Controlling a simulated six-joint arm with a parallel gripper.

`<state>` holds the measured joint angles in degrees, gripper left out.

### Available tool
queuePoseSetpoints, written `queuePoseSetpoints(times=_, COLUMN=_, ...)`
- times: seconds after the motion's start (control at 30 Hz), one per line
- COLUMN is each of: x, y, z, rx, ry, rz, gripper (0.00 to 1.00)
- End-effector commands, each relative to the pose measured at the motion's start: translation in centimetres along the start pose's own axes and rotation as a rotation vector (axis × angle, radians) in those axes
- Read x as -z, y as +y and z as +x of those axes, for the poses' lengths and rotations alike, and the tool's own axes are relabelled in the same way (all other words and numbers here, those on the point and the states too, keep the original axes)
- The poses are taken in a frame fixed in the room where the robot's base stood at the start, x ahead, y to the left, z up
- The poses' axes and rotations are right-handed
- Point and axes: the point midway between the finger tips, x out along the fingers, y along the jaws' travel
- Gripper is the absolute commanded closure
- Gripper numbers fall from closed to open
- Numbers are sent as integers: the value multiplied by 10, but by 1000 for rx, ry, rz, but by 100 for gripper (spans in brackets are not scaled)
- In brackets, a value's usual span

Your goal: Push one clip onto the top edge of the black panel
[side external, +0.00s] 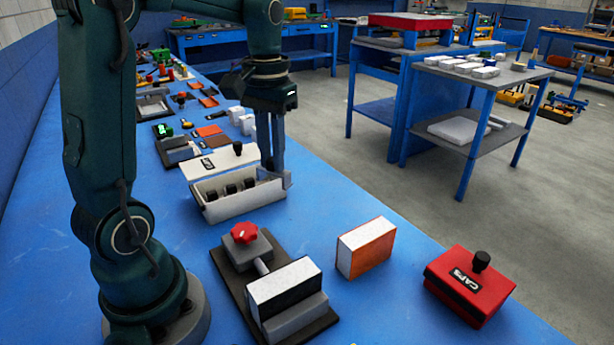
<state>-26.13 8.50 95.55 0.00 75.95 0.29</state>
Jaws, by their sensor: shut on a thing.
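The black panel (286,291) stands on edge in a clamp fixture at the front, with its white top edge facing up. A white box (232,208) holds a row of small black clips (231,188). My gripper (277,177) points down at the right end of this box. It is shut, with its fingertips low in the box in line with the clip row. The thing between the fingers is hidden, seemingly a clip. No clip shows on the panel's top edge.
The fixture (222,274) has a red star knob (244,233). An orange-faced panel (366,250) stands to its right, then a red CAPS box (468,284). A white lid (218,162) with a black knob lies behind the clip box. Blue table is clear between these.

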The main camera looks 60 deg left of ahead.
Motion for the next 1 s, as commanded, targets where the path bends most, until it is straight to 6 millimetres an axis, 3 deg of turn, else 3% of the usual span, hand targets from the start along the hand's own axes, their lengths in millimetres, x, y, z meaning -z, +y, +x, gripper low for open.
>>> queuePoseSetpoints(times=0.03, x=-9, y=18, z=-3, rx=0, ry=2, rz=29, gripper=100)
queuePoseSetpoints(times=0.2, x=-42, y=64, z=-9, rx=-1, ry=3, rz=115, gripper=100)
queuePoseSetpoints(times=0.4, x=-82, y=100, z=-15, rx=0, ry=2, rz=285, gripper=100)
queuePoseSetpoints(times=0.63, x=-106, y=120, z=-22, rx=0, ry=1, rz=428, gripper=100)
queuePoseSetpoints(times=1.0, x=-110, y=124, z=-4, rx=1, ry=-3, rz=452, gripper=100)
